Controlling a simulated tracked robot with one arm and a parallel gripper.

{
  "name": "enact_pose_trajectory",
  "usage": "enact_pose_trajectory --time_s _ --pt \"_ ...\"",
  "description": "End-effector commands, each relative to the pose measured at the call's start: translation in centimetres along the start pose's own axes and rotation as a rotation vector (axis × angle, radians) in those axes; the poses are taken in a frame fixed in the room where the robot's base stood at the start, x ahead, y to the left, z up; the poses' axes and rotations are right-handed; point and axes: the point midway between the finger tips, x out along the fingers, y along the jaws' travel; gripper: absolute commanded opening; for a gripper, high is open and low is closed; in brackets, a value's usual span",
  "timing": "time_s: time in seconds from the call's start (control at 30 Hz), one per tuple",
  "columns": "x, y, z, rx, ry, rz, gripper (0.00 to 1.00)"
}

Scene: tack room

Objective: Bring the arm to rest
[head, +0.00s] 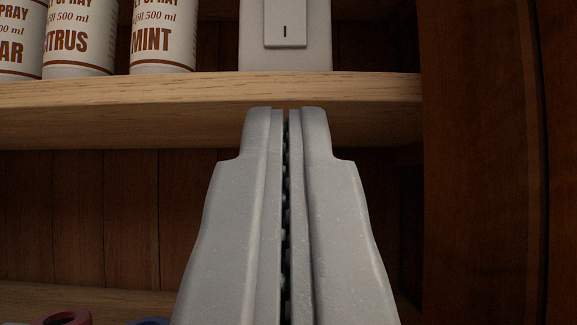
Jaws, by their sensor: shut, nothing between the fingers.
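My gripper (286,112) is in the lower middle of the head view, pointing away from me. Its two grey fingers lie side by side with only a thin dark gap between them, and they hold nothing. The fingertips appear in front of the front edge of a light wooden shelf (120,108). I cannot tell whether they touch it.
On the shelf stand white spray bottles labelled CITRUS (78,38) and MINT (163,38), another cut off at left (18,40), and a white switch box (285,55). A dark wooden side panel (480,160) rises at right. A red ring-shaped thing (66,318) shows below left.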

Motion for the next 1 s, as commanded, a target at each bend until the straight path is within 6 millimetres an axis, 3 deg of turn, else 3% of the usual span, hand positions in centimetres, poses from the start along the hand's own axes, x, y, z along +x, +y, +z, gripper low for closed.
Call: enact_pose_trajectory --time_s 0.37,0.53,0.8,1.0 --pt "0.2 -0.2 -0.1 -0.001 -0.002 -0.001 0.00" --pt "2.6 -1.2 -1.5 -0.026 -0.044 0.006 0.00" --pt "8.9 -4.8 -6.8 -0.099 -0.201 0.052 0.00" --pt "11.7 -7.6 -12.0 -0.129 -0.320 0.093 0.00"
